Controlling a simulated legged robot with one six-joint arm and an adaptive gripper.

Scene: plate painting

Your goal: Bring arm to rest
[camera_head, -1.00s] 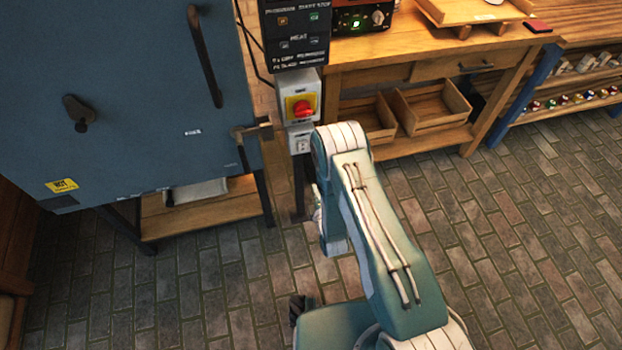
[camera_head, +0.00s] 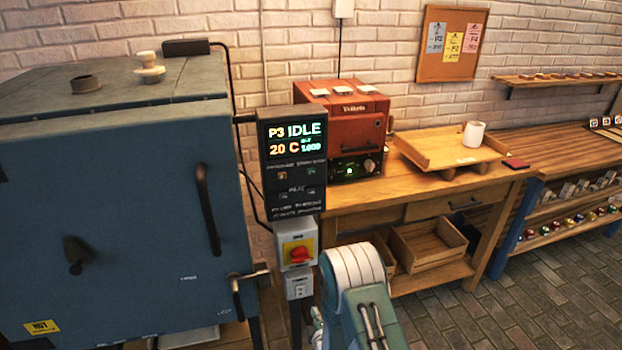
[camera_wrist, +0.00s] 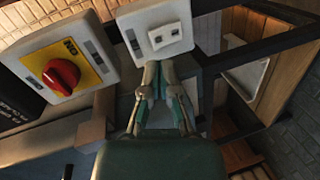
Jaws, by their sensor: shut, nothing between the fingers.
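My gripper (camera_wrist: 160,72) shows in the wrist view with its fingers together and nothing between them. Its fingertips point toward a white socket box (camera_wrist: 156,32) and overlap its lower edge in the picture; I cannot tell if they touch. In the head view my arm (camera_head: 362,300) is folded at the bottom middle, and the gripper is mostly hidden behind it.
A large blue kiln (camera_head: 120,200) stands at left, with a controller (camera_head: 292,165) reading P3 IDLE, 20 C. A red rotary switch (camera_head: 298,254) is below it. A wooden workbench (camera_head: 350,197) holds a small red kiln (camera_head: 345,115), a tray (camera_head: 440,150) and a white mug (camera_head: 474,134). Floor at right is clear.

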